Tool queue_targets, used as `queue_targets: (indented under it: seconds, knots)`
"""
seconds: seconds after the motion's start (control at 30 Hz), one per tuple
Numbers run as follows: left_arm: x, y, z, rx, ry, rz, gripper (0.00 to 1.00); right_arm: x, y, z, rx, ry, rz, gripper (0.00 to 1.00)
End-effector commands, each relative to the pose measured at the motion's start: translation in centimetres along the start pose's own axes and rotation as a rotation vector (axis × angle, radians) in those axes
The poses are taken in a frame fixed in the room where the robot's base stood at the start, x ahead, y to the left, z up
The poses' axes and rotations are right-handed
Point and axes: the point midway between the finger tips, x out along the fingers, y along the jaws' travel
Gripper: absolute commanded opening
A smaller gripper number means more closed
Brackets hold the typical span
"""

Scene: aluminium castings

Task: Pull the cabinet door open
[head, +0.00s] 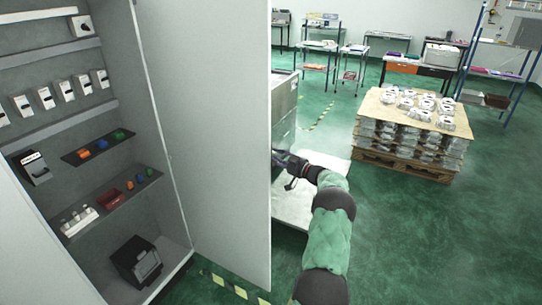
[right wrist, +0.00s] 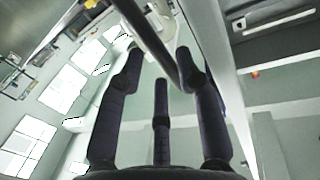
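The cabinet (head: 60,45) stands at the left in the head view with its inside showing. Its light grey door (head: 222,130) stands swung open, its free edge toward the middle of the view. My right gripper (head: 281,160) is at that free edge, on the door's outer side, and the door partly hides its fingertips. In the right wrist view, my right gripper (right wrist: 162,75) has its fingers spread apart. A grey bar (right wrist: 148,35), perhaps the door handle, runs between them, close to the right finger's tip. I cannot tell whether they touch. My left gripper is not in view.
The cabinet holds switches, coloured buttons and a black box (head: 137,262). A pallet of castings (head: 410,125) stands at the right. A grey metal unit (head: 284,105) stands behind the door's edge. Green floor (head: 440,230) is free at the lower right.

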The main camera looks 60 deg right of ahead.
Motion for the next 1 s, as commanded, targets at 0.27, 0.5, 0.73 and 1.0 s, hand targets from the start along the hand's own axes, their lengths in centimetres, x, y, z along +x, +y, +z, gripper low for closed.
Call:
queue_targets:
  seconds: [0.27, 0.5, 0.73, 1.0]
  knots:
    - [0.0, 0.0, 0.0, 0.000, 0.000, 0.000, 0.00, -5.5, 0.0, 0.0, 0.001, -0.001, 0.002, 0.35]
    - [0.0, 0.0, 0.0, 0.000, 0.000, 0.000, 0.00, -7.9, 0.0, 0.0, 0.000, 0.000, -0.001, 0.35]
    - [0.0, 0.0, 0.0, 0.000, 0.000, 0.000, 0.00, -8.3, -0.1, 0.0, 0.000, 0.000, -0.002, 0.35]
    - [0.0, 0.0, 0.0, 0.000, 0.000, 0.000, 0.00, -8.2, -0.1, 0.0, 0.000, 0.000, -0.001, 0.35]
